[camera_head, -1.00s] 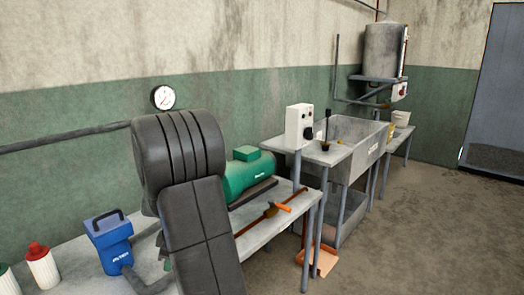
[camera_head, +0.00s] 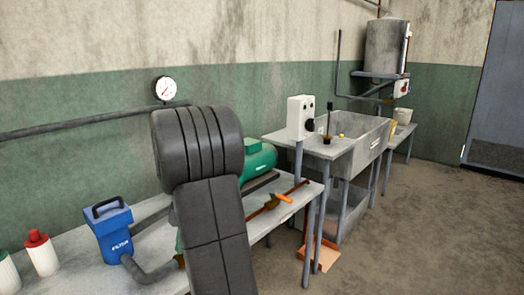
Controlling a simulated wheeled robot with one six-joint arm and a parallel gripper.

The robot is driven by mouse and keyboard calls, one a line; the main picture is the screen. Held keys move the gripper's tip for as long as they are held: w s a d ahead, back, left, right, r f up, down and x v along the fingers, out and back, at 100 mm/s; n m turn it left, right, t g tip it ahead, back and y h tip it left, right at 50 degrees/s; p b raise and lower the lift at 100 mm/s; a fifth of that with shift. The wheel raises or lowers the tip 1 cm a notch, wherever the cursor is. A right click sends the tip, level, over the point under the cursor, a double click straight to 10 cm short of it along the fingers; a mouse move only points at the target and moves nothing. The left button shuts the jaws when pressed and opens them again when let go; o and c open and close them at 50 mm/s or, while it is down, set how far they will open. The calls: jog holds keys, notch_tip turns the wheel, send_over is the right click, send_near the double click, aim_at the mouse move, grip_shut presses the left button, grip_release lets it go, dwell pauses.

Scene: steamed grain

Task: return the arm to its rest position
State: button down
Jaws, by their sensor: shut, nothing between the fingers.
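My dark, padded arm (camera_head: 213,225) rises from the bottom of the head view, left of centre. Its upper part ends in a thick ribbed roll (camera_head: 197,143). My gripper is not in view, so its jaws and fingertips cannot be seen. The arm hides part of the workbench behind it and part of a green machine (camera_head: 260,160).
The workbench (camera_head: 75,252) holds a blue box (camera_head: 108,232), a red-capped bottle (camera_head: 41,255) and an orange-handled tool (camera_head: 280,198). A side table with a white switch box (camera_head: 300,117) adjoins a sink (camera_head: 352,140). The floor (camera_head: 430,220) at right is clear.

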jog(key=v, duration=0.6)
jog(key=x, duration=0.7)
jog(key=w+a+f+m+t+p, duration=0.1)
jog(key=a+m+t+p, duration=0.1)
jog(key=m+p, duration=0.3)
jog(key=w+a+f+m+t+p, duration=0.2)
jog(key=a+m+p, duration=0.3)
jog(key=m, duration=0.6)
jog(key=shift+w+a+m+t+p, duration=0.3)
jog(key=shift+m+t+p, duration=0.1)
jog(key=shift+t+p, duration=0.3)
jog(key=shift+f, duration=0.1)
jog(key=shift+d, duration=0.15)
